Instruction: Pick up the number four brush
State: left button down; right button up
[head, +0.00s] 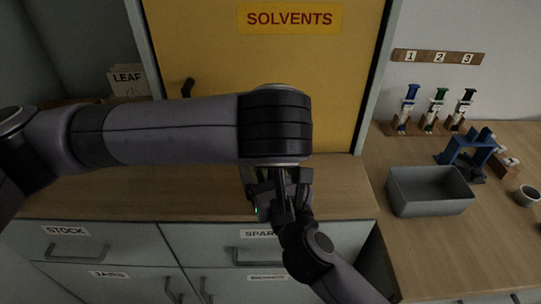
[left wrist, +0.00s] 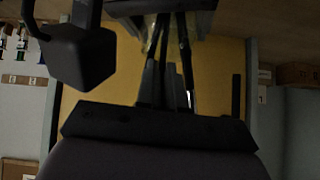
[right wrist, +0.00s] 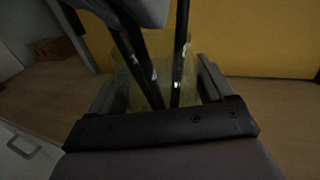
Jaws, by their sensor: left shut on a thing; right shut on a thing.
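A translucent yellowish jar (right wrist: 130,88) stands between my right gripper's fingers (right wrist: 158,85) in the right wrist view. Two dark brush handles (right wrist: 136,55) with small pale marks rise from it; I cannot read a number on either. In the left wrist view my left gripper (left wrist: 160,80) is nearly closed on a thin dark handle (left wrist: 160,45), and another handle (left wrist: 186,60) stands beside it. In the head view the left wrist hangs over the right gripper (head: 285,195); the two overlap and hide most of the jar and brushes.
A yellow SOLVENTS cabinet door (head: 300,70) stands close behind. To the right are a grey bin (head: 430,192), a blue stand (head: 465,150), a rack with several coloured-handled tools (head: 430,122) and a small cup (head: 527,196). The wooden counter (head: 130,190) at left is mostly bare.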

pick_arm(q)
notch_tip(320, 180, up, 10)
jog(key=shift+f, duration=0.1)
jog(key=shift+r+p, duration=2.5)
jog(key=shift+r, duration=0.05)
pick_arm(e)
jog(key=shift+r, duration=2.55)
jog(key=o, duration=1.1)
jog(key=shift+s+f, duration=0.1)
